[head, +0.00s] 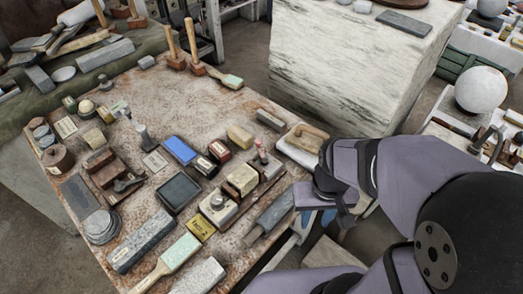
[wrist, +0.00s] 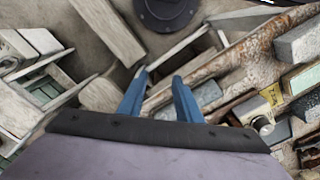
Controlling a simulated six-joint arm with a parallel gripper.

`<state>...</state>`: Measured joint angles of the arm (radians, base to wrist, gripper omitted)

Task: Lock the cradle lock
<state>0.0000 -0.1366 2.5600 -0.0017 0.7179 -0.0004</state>
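I cannot clearly make out a cradle lock in either view. In the head view a white plaster sphere (head: 481,89) sits at the far right. Below it is a curved metal piece (head: 489,143) on a bench, too small to identify; it may belong to a cradle. My gripper (head: 312,222) is beside the right edge of the rust-brown table, well to the left of the sphere, pointing down. In the wrist view its two blue fingers (wrist: 160,92) stand apart with nothing held between them. The sphere is not visible in the wrist view.
The rust-brown table (head: 140,88) is crowded with stone blocks, brushes, boxes and mallets. A large marble block (head: 340,65) stands behind my arm. In the wrist view, wooden beams (wrist: 108,32) and the table's edge lie close below the fingers.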

